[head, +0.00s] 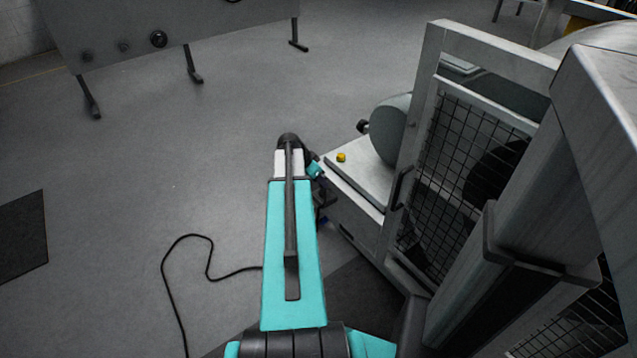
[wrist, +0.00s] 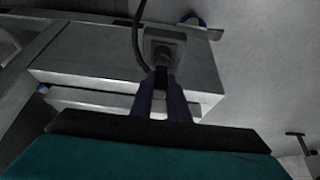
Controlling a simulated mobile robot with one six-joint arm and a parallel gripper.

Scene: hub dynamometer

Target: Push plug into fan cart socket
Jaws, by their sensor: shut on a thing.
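In the wrist view my gripper (wrist: 161,82) is shut on a dark plug (wrist: 161,72), held between its two fingers. A black cable (wrist: 136,35) runs up from the plug. The plug is in line with a grey square socket (wrist: 166,38) on the fan cart's pale side panel (wrist: 95,58). The plug's front overlaps the socket opening, and I cannot tell how far in it is. In the head view the fan cart (head: 362,172) stands right of my arm. My gripper, the plug and the socket are mostly hidden there behind my arm.
The cart's top carries a yellow button (head: 341,157) and a rounded grey housing (head: 390,128). A mesh-guarded cabinet (head: 465,150) stands close on the right. The black cable (head: 190,236) loops on the floor at left. Open floor lies left, below a grey panel on legs (head: 170,35).

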